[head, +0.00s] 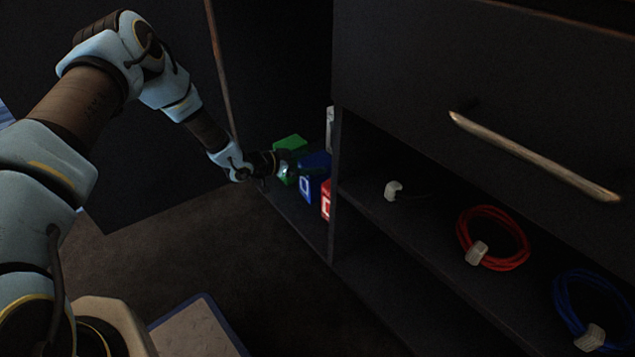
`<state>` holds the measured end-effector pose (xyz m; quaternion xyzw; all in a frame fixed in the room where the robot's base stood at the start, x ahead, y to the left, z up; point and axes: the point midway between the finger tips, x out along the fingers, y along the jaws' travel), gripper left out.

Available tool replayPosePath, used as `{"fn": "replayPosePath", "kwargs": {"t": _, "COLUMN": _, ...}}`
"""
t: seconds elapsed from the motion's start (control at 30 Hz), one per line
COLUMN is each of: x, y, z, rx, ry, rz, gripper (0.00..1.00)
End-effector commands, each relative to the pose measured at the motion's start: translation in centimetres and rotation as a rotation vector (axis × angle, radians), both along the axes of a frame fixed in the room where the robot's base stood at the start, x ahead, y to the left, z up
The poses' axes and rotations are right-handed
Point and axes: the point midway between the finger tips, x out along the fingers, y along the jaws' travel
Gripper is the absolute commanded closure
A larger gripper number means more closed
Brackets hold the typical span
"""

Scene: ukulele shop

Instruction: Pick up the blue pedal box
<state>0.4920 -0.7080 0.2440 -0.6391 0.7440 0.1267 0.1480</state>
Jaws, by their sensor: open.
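The blue pedal box (314,184) stands on the low shelf inside the dark cabinet, with a pale square mark on its front. A green box (289,145) is to its left and a red box (326,198) is to its right, partly hidden by the cabinet's upright panel. My gripper (285,165) is at the shelf opening, in front of the green box and just left of the blue box. Its fingers are small and dark here, and I cannot tell whether they touch either box. It is open and nothing shows held in it.
The upright panel (336,190) stands close right of the boxes. Right of it, a shelf holds a red cable coil (494,238), a blue cable coil (582,308) and a small white piece (393,190). A drawer handle (535,158) juts out above. The carpet in front is mostly clear.

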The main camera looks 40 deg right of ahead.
Motion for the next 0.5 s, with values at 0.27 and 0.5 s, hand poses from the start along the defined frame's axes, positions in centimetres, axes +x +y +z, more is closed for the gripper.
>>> {"fn": "replayPosePath", "kwargs": {"t": 0.27, "x": -0.3, "y": -1.5, "z": -0.9, "rx": 0.0, "ry": 0.001, "rz": 0.0, "gripper": 0.0}}
{"fn": "replayPosePath", "kwargs": {"t": 0.5, "x": -0.9, "y": -4.6, "z": -2.5, "rx": -0.001, "ry": 0.001, "rz": -0.001, "gripper": 0.0}}
